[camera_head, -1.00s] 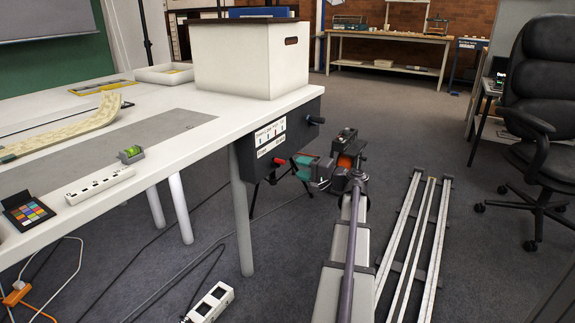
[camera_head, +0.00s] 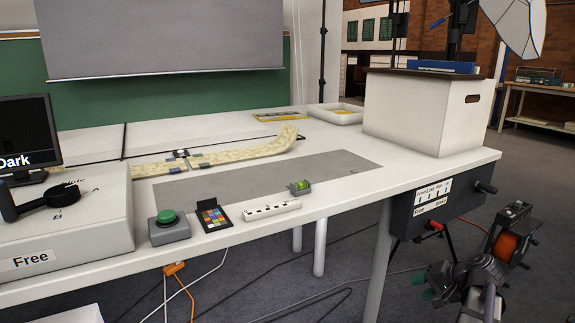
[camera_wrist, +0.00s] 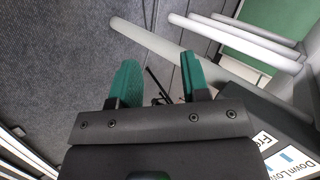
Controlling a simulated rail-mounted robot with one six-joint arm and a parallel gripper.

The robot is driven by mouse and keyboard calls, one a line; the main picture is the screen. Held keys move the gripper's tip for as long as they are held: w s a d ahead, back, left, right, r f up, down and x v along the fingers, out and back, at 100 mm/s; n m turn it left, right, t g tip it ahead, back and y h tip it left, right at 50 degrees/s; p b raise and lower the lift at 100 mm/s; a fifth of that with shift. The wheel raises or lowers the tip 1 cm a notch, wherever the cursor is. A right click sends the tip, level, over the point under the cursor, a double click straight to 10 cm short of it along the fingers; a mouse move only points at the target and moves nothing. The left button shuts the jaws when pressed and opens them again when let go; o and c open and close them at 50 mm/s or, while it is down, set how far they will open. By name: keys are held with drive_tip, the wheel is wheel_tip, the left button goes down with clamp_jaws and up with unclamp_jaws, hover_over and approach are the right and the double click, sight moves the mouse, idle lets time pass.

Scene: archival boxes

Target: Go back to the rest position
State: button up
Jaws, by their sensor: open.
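My gripper (camera_head: 434,292) is at the lower right of the head view, below the table's right end and under the dark control panel (camera_head: 440,204). In the wrist view, its two green fingers (camera_wrist: 160,62) are spread apart with nothing between them. White table legs and the dark floor lie beyond them. The panel carries a red-tipped lever, a black knob and a white label; part of that label shows at the wrist view's lower right. My arm's folded links are partly cut off by the frame's edge.
The white table (camera_head: 330,190) holds a lidded white box (camera_head: 415,115) at its right end. A green button (camera_head: 168,221), colour card (camera_head: 213,215), power strip (camera_head: 271,210) and green level (camera_head: 299,187) line the front. A red-orange reel (camera_head: 505,245) stands at right. Cables cross the floor.

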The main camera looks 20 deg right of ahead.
drive_tip(key=s+a+r+n+g+h+p, duration=0.1)
drive_tip(key=a+r+n+g+p, duration=0.2)
drive_tip(key=a, duration=0.9)
drive_tip(key=a+r+n+g+h+p, duration=0.15)
drive_tip(key=a+n+p, duration=0.25)
drive_tip(key=a, duration=0.8)
drive_tip(key=s+a+r+n+g+h+p, duration=0.1)
drive_tip(key=a+r+n+g+h+p, duration=0.2)
drive_tip(key=a, duration=0.9)
wheel_tip(320, 180, up, 37)
drive_tip(key=y+p, duration=0.1)
drive_tip(key=p, duration=3.6)
drive_tip(key=shift+w+a+f+n+p, duration=0.15)
drive_tip(key=shift+a+n+p, duration=0.2)
drive_tip(key=shift+n, duration=0.05)
